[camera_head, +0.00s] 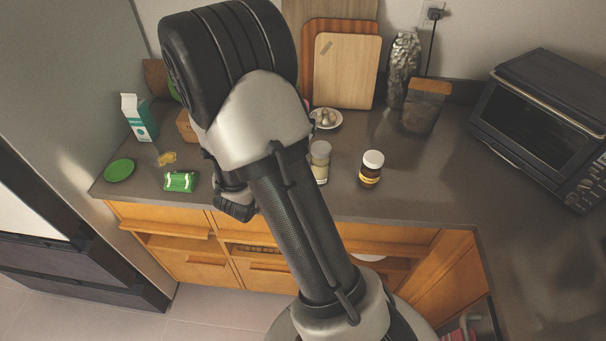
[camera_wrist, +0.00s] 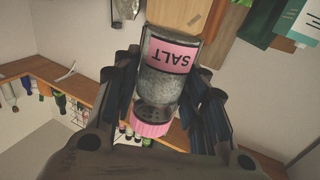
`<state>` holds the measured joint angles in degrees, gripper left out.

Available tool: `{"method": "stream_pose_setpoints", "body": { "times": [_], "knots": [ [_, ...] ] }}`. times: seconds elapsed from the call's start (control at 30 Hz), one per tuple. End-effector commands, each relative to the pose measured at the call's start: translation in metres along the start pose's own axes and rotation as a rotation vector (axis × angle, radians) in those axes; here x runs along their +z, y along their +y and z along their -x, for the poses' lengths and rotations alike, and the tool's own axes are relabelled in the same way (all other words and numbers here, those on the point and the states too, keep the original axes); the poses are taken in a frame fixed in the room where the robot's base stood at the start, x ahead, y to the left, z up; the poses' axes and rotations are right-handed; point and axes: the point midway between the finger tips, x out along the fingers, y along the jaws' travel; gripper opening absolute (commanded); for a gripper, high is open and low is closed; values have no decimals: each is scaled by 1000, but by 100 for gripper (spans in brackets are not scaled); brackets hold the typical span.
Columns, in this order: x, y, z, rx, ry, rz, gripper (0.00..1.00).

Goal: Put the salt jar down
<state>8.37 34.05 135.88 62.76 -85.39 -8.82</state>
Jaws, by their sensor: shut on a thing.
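The salt jar (camera_wrist: 168,82) is a clear jar of grey-white grains with a pink SALT label and a pink lid. In the wrist view it sits between the dark fingers of my gripper (camera_wrist: 163,72), which is shut on it. The label reads upside down in that picture, with the lid toward the bottom. In the head view my arm hides the gripper and nearly all of the jar; a small pink edge shows beside the arm. Whether the jar touches the counter (camera_head: 420,190) cannot be told.
A brown jar with a white lid (camera_head: 371,168) and a pale jar (camera_head: 320,160) stand right of my arm. Counter is clear between the brown jar and the toaster oven (camera_head: 545,125).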

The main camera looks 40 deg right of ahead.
Motion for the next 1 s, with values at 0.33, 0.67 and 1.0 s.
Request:
{"method": "stream_pose_setpoints", "body": {
  "times": [0.33,0.67,1.0],
  "knots": [
    [72,6,-1,21,-2,7,6],
    [147,6,-1,20,-1,4,6],
    [177,6,0,20,0,4,6]
  ]
}}
